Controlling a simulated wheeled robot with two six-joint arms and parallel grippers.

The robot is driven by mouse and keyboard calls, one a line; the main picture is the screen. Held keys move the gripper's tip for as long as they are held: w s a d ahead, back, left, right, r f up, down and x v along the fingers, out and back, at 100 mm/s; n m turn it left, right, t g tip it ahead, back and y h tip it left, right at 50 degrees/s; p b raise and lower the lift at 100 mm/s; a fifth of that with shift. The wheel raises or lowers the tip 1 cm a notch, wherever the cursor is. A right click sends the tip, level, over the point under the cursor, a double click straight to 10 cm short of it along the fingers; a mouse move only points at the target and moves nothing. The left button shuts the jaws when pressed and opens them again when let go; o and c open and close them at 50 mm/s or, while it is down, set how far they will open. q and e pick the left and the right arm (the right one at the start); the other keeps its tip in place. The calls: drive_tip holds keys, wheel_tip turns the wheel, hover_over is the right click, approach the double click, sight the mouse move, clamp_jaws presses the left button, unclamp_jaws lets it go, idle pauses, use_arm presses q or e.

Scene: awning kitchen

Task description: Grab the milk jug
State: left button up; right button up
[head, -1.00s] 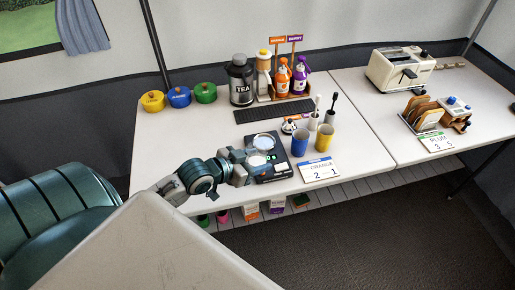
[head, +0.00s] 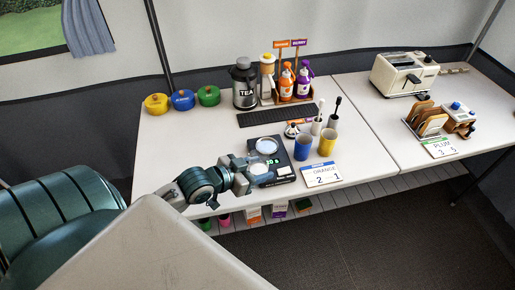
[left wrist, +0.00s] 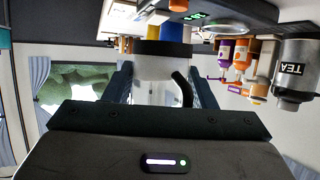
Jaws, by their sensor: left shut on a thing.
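The milk jug (head: 261,168) is a small pale vessel beside the black scale (head: 284,172), at the front of the white table. My left gripper (head: 244,174) reaches it from the left and is shut on it. In the left wrist view, the jug (left wrist: 155,75) has a translucent body, a dark band and a black handle, and stands between the two dark fingers (left wrist: 160,90). Whether it rests on the scale or is clear of it, I cannot tell. My right gripper is not in view.
Just right of the scale are a blue cup (head: 303,147) and a yellow cup (head: 327,144). A card (head: 322,176) lies in front of them.

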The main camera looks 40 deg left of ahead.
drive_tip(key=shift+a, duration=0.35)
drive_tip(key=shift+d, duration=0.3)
